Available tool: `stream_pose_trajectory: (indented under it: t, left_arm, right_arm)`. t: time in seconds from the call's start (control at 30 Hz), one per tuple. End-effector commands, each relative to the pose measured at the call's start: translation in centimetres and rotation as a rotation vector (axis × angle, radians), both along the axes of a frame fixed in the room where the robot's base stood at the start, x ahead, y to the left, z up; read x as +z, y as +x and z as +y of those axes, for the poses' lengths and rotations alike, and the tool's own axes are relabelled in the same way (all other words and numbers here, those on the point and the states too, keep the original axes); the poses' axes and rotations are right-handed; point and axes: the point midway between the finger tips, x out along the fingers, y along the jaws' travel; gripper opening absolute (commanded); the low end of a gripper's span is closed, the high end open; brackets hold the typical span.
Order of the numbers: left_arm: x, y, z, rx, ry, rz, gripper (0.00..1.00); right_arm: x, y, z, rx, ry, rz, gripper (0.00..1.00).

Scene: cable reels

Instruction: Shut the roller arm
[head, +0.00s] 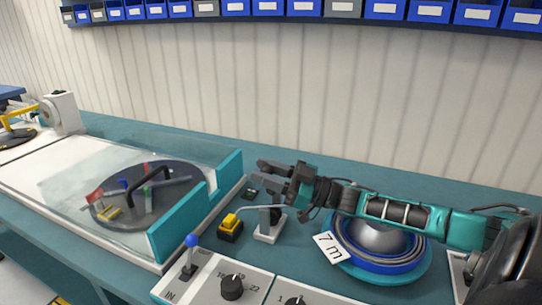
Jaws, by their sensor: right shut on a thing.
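My right gripper (268,176) reaches in from the right, above a small measuring stand (268,236) with a white base and a dark roller. Its dark grey jaws are shut on a part at the top of the stand, which I take to be the roller arm; the jaws mostly hide it. A yellow-and-black block (230,227) stands just left of the stand, and a thin grey cable runs from it past the stand to the right. My left gripper is not in view.
A blue cable reel (376,265) tagged "7 m" lies under my right forearm. A clear-covered turntable (150,195) with a teal wall stands left. A control panel (205,283) with a blue-knobbed lever (190,243) is in front. Bins (300,8) line the wall.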

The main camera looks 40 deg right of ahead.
Motion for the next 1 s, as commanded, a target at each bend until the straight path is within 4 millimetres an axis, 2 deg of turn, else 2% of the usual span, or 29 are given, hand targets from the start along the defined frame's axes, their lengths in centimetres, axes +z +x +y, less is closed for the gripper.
stream_pose_trajectory:
  t: [0.6,1.0]
  left_arm:
    - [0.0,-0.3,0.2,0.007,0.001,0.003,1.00]
    - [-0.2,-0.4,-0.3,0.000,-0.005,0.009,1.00]
  right_arm:
    - [-4.8,-1.5,3.0,-0.002,-0.495,-0.256,0.00]
    - [-6.7,-1.8,3.4,-0.002,-0.668,-0.346,0.00]
